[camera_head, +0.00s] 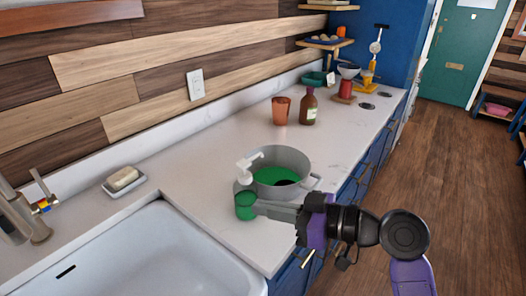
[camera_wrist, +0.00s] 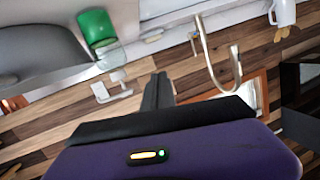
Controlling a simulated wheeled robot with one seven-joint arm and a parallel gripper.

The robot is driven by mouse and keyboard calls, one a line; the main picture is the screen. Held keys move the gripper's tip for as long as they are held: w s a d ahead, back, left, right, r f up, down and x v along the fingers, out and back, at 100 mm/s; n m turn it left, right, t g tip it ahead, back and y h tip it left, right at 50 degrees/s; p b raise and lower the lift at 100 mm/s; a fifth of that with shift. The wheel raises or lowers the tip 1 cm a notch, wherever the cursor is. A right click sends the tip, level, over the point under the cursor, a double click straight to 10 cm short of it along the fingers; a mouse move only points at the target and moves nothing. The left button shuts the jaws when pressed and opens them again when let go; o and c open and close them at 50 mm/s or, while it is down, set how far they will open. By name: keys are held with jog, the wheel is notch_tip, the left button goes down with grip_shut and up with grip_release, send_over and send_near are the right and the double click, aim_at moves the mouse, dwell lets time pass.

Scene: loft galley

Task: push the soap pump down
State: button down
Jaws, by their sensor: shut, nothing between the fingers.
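The soap bottle (camera_head: 245,206) stands on the counter beside the sink, green in its lower part with a clear upper part. Its white pump head (camera_head: 249,164) is on top. In the wrist view the green bottle (camera_wrist: 97,30) and its white pump (camera_wrist: 112,90) appear upside down, at upper left. My gripper (camera_head: 263,208) is shut and empty, reaching in from the right near the bottle in the head view. In the wrist view its fingers (camera_wrist: 159,85) lie to the right of the pump, with a gap in the picture. Whether they touch the bottle cannot be told.
A grey pot (camera_head: 300,160) stands close behind the bottle. The sink (camera_head: 150,250), faucet (camera_head: 25,218) and soap dish (camera_head: 123,187) are at left. A reddish cup (camera_head: 281,111) and a brown bottle (camera_head: 308,107) stand farther back.

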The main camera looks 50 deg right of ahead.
jog(key=s+d+r+m+t+h+p, duration=0.1)
jog(key=d+r+t+h+p, duration=0.1)
jog(key=d+r, duration=0.5)
jog(key=d+h+p, duration=0.1)
jog(key=d+p, duration=0.1)
jog(key=shift+s+d+r+m+h+p, duration=0.15)
jog(key=shift+d+r+m+h+p, duration=0.15)
jog(key=shift+d+r+h+p, duration=0.1)
jog(key=p, duration=0.5)
send_over(251, 159)
jog(key=s, duration=0.4)
jog(key=shift+w+d+f, duration=0.1)
jog(key=shift+w+f, duration=0.1)
jog(key=shift+f, duration=0.55)
jog(key=shift+w+d+f, duration=0.1)
jog(key=shift+w+f, duration=0.15)
jog(key=shift+f, duration=0.5)
jog(key=shift+w+d+f, duration=0.1)
jog(key=shift+w+f, duration=0.1)
jog(key=shift+f, duration=0.55)
jog(key=shift+f+b, duration=0.1)
jog(key=shift+b, duration=0.25)
